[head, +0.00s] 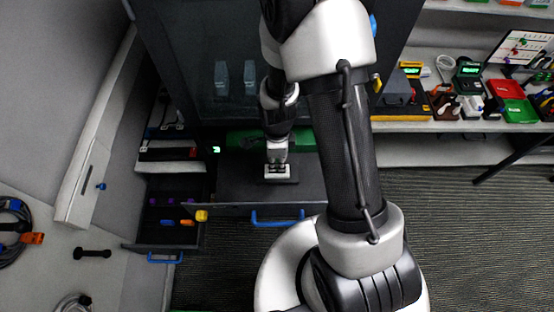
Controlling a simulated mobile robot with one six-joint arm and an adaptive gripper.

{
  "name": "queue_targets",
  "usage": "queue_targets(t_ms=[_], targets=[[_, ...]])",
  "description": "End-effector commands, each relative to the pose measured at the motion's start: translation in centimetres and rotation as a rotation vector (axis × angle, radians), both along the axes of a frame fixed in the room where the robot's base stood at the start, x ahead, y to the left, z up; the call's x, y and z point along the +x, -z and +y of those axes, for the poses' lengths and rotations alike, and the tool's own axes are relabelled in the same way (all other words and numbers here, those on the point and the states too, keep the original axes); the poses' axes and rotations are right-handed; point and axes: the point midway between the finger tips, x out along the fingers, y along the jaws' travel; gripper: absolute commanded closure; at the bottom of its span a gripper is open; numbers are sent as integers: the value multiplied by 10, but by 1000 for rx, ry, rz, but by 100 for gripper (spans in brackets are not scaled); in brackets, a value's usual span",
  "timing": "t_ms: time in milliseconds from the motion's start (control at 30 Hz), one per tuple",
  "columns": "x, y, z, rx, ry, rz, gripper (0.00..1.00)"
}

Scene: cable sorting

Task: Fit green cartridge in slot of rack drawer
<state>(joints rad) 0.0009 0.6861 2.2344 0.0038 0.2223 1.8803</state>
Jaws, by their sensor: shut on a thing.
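My gripper (277,168) hangs over the open wide rack drawer (235,183), near its middle, pointing down. It is shut on a small pale grey and black piece, seen at the fingertips. I cannot tell whether this is the cartridge, as no green shows on it. A long green thing (240,138) lies behind the gripper at the foot of the rack (180,75), partly hidden by my arm. I cannot tell whether it is the green cartridge. The drawer has a blue handle (277,219) in front. No slot can be made out.
A smaller open drawer (150,236) at left holds purple, orange and yellow pieces. A shelf (430,126) at right carries devices and red and green trays (514,98). A desk with cables and a dumbbell-shaped black piece (92,253) is at lower left. Dark floor is free at right.

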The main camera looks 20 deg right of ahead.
Motion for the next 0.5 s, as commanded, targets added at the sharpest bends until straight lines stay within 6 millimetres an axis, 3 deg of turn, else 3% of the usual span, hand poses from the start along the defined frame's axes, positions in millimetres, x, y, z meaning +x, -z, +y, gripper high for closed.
queue_targets(t_ms=[500], targets=[[0,9,0,0,0,0,100]])
